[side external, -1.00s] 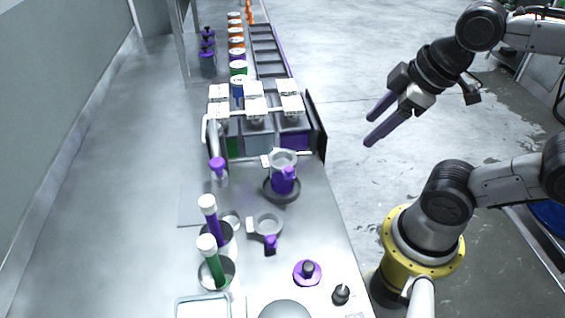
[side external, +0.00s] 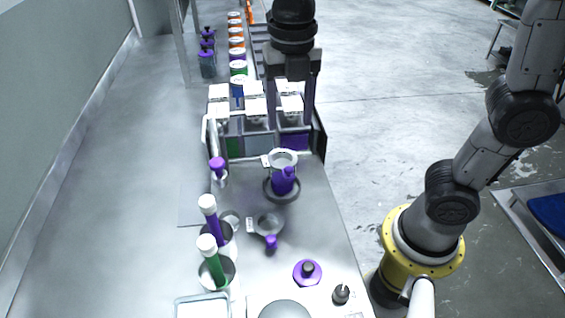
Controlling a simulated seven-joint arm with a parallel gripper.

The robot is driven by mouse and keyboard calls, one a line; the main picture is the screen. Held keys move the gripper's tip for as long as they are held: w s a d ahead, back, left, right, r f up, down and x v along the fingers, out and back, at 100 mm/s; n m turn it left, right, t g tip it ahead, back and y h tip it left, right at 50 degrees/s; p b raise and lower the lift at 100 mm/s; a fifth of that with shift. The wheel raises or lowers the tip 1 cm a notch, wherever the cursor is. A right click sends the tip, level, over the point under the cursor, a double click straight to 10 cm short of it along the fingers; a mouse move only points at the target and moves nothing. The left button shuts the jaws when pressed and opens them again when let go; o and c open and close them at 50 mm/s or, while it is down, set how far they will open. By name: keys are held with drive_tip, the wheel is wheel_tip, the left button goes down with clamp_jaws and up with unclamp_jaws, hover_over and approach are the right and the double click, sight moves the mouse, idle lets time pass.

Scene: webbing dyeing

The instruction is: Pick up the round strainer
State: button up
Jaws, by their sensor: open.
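A small round strainer-like piece (side external: 268,224), grey with a purple handle and a pale tag, lies on the metal bench. A second grey round piece (side external: 284,157) with a purple handle stands in a dark round dish (side external: 283,194) behind it. I cannot tell for certain which is the round strainer. My gripper (side external: 290,118) points down with its two purple fingers apart, over the purple bin area at the back. Nothing shows between the fingers, and it is apart from both round pieces. The gripper hides part of the row behind it.
A row of bins (side external: 258,146) with white-topped fittings stands under my gripper. Cups with a purple tube (side external: 211,218) and a green tube (side external: 214,262) stand left of the small round piece. A purple-based knob (side external: 307,271) sits in front. The bench's left side is clear.

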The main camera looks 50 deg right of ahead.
hover_over(288, 167)
drive_tip(key=f, duration=0.8)
drive_tip(key=shift+s+a+f, duration=0.25)
drive_tip(key=shift+w+d+f, duration=0.1)
drive_tip(key=shift+d+f, duration=0.05)
drive_tip(key=shift+f, duration=1.3)
drive_tip(key=shift+w+d+f, duration=0.1)
drive_tip(key=shift+f, duration=1.3)
clamp_jaws()
